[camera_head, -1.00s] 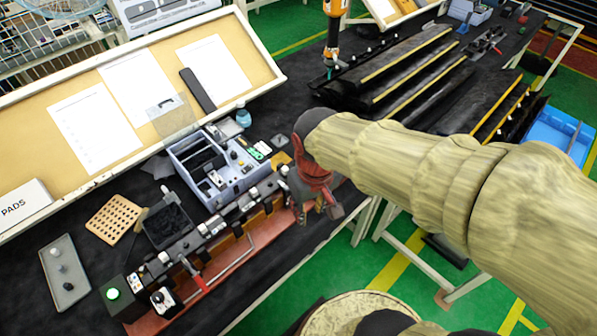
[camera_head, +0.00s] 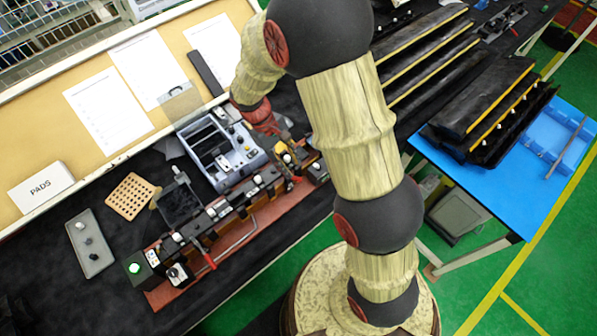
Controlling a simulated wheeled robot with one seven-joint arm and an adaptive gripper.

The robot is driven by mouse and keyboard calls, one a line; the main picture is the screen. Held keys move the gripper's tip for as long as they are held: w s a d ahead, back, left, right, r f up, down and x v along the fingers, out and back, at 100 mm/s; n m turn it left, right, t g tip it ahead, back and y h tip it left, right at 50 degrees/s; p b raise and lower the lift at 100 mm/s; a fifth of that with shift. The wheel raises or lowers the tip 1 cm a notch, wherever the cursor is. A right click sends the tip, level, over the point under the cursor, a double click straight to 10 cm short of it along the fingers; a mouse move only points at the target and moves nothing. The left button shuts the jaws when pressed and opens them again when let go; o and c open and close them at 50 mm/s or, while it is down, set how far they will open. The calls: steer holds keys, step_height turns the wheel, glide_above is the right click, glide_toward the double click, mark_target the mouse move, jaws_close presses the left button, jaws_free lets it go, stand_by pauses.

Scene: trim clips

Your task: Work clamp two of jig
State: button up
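The jig (camera_head: 246,240) is a long dark fixture on a reddish base, lying along the front edge of the black bench. Several small clamps with pale and black parts are spaced along it. A bent metal bar with a red grip (camera_head: 209,261) runs along its front. My gripper (camera_head: 288,168) is at the jig's right end, low over or beside a clamp there. I cannot tell whether it touches the clamp. The fingers are small and partly merged with the jig, so their opening is unclear. I cannot tell which clamp is number two.
A grey compartment box (camera_head: 222,150) stands behind the jig. A black bin (camera_head: 180,203), a perforated wooden block (camera_head: 130,196) and a grey tray (camera_head: 90,243) lie left. A box with a green button (camera_head: 139,267) is at the jig's left end. Dark trim strips (camera_head: 470,100) lie right.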

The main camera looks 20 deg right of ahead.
mark_target(300, 179)
steer(key=shift+s+p+x, duration=0.15)
steer(key=shift+x, duration=1.8)
steer(key=shift+s+p+x, duration=0.15)
steer(key=shift+s+x, duration=0.05)
steer(key=shift+x, duration=1.75)
steer(key=shift+r, duration=0.15)
steer(key=c, duration=0.4)
steer(key=c, duration=0.3)
jaws_close()
